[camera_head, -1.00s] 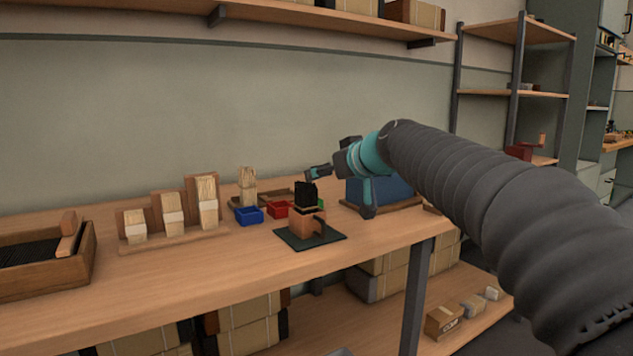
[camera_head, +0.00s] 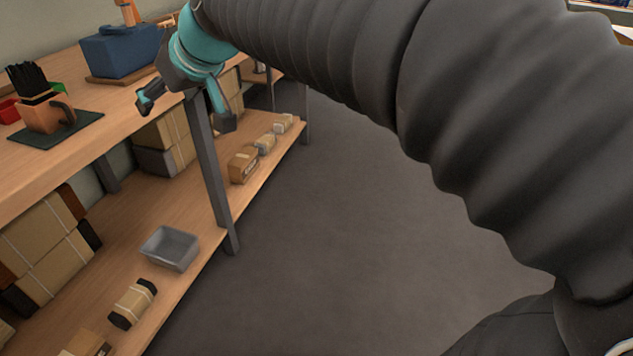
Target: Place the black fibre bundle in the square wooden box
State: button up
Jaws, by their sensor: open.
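Upright black fibres (camera_head: 27,78) show in the head view at the far left, standing in a copper-brown holder (camera_head: 48,115) with a curved handle on the workbench. My gripper (camera_head: 186,112) hangs by the front edge of the bench, to the right of the holder and apart from it. Its two fingers are spread, with nothing between them. A wrapped bundle with black ends (camera_head: 133,303) lies on the lower shelf, well below my gripper. I cannot pick out a square wooden box with certainty in this view.
The holder stands on a dark mat (camera_head: 80,128). A blue container (camera_head: 122,52) stands behind it. A bench leg (camera_head: 208,165) rises below my gripper. The lower shelf holds a grey tray (camera_head: 169,247), a small brown box (camera_head: 243,165) and stacked bundles. The floor (camera_head: 330,230) at right is clear.

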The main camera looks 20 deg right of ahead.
jog(key=s+d+f+m+g+h, duration=0.1)
jog(key=s+d+f+m+h, duration=0.2)
jog(key=s+d+f, duration=0.5)
jog(key=s+d+f+m+g+h, duration=0.1)
jog(key=s+d+f+m+h, duration=0.1)
jog(key=s+d+f, duration=0.7)
jog(key=s+f, duration=0.2)
jog(key=s, duration=0.3)
jog(key=shift+d+f+m+g+h, duration=0.15)
jog(key=shift+f+m+g+h, duration=0.15)
jog(key=shift+m+h, duration=0.1)
